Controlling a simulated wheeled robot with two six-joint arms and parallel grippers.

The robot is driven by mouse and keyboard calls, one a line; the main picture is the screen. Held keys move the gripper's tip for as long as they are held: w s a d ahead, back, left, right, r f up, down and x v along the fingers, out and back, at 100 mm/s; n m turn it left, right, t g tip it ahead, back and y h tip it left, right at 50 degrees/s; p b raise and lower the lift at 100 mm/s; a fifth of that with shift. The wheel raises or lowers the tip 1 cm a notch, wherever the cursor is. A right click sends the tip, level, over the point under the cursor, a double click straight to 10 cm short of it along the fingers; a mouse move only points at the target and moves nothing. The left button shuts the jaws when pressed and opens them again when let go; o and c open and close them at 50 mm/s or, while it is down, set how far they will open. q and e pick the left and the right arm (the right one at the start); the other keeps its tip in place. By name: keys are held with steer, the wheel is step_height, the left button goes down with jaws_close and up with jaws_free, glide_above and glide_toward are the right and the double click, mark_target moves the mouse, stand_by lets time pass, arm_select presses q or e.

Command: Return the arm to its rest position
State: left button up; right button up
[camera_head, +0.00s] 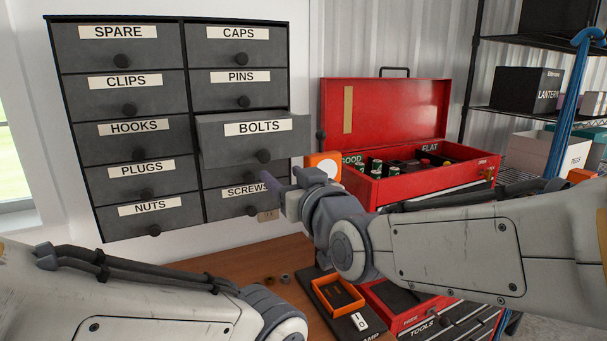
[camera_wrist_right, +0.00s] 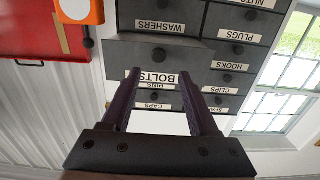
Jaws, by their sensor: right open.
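My right arm (camera_head: 450,240) reaches in from the right, bent at the wrist. My right gripper (camera_head: 283,190) is open and empty, in front of the drawer cabinet and below the knob of the BOLTS drawer (camera_head: 225,140). In the right wrist view the two dark fingers (camera_wrist_right: 162,85) are spread apart, with the BOLTS label (camera_wrist_right: 158,77) upside down beyond them and nothing between them. The BOLTS drawer is pulled out; the other visible drawers look shut. My left arm (camera_head: 150,300) lies across the bottom left, and its gripper is out of view.
The cabinet (camera_head: 124,115) hangs on the wall. A red toolbox (camera_head: 385,108) with its lid up stands right of my gripper, beside an orange-and-white object (camera_head: 323,166). Shelves (camera_head: 535,112) are at the right.

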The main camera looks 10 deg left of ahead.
steer(key=s+d+f+g+h, duration=0.2)
steer(key=s+f+g, duration=0.25)
steer(key=f, duration=0.35)
steer(key=s+d+f+g+h, duration=0.1)
steer(key=s+f+g, duration=0.3)
steer(key=f, duration=0.5)
steer(key=s+d+f+g+h, duration=0.1)
steer(key=s+d+f+g, duration=0.1)
steer(key=s, duration=0.4)
steer(key=s+d+f+g+h, duration=0.2)
steer(key=s+d+f, duration=0.2)
steer(key=s+d, duration=0.1)
steer(key=s+d+f+n+g+h, duration=0.1)
steer(key=s+d+f+g+h, duration=0.1)
steer(key=s, duration=0.5)
steer(key=shift+d+f, duration=0.9)
steer(key=shift+d, duration=0.1)
